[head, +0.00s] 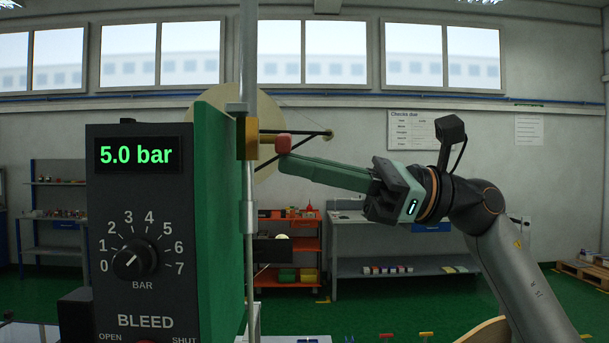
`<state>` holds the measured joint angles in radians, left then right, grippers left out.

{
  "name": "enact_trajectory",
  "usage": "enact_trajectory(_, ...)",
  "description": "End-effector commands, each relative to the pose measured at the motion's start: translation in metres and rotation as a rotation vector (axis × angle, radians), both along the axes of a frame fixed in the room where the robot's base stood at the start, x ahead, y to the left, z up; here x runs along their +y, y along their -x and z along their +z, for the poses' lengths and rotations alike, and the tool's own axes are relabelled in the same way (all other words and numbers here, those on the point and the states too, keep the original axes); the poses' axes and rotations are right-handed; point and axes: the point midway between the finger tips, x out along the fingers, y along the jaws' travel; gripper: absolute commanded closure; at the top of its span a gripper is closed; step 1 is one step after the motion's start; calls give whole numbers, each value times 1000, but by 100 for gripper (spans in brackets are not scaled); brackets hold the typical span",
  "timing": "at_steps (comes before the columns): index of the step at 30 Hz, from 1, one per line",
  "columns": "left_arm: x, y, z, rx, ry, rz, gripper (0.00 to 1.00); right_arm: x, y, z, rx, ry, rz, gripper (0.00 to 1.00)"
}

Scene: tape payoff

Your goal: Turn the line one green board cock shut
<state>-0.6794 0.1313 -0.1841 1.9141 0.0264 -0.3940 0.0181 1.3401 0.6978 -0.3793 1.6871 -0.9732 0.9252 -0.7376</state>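The green board (217,215) shows nearly edge-on left of centre. A brass cock (250,138) sits at its upper right edge, in front of a grey vertical pipe. A red handle end (283,143) sticks out to the right of the brass body. My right gripper (285,164) reaches in from the right, its green fingers just below and right of the red end. The fingers overlap in this view, so their gap is hidden, and I cannot tell whether they touch the handle. My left gripper is not in view.
A black control box (140,200) stands at the left, reading 5.0 bar, with a BAR knob (134,259) and a BLEED label. A pale disc (225,97) is partly hidden behind the board. An orange shelf (290,243) and a workbench (372,238) stand farther back.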

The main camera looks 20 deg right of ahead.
Motion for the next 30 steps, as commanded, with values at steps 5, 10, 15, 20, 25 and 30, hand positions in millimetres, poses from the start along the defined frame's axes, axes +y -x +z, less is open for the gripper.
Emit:
enact_trajectory(5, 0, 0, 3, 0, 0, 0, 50, 0, 1, 4, -3, -1, 2, 100)
enact_trajectory(10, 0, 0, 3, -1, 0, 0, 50, 0, 1, 5, -3, -1, 2, 100)
enact_trajectory(15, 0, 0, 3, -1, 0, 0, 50, 0, 1, 6, -3, -2, 2, 100)
enact_trajectory(20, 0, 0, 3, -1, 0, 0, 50, 0, 1, 6, -3, -2, 2, 100)
enact_trajectory(25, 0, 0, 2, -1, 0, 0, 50, 0, 1, 4, -3, -1, 2, 100)
enact_trajectory(30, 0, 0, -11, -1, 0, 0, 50, -1, 1, -11, -1, 0, 2, 100)
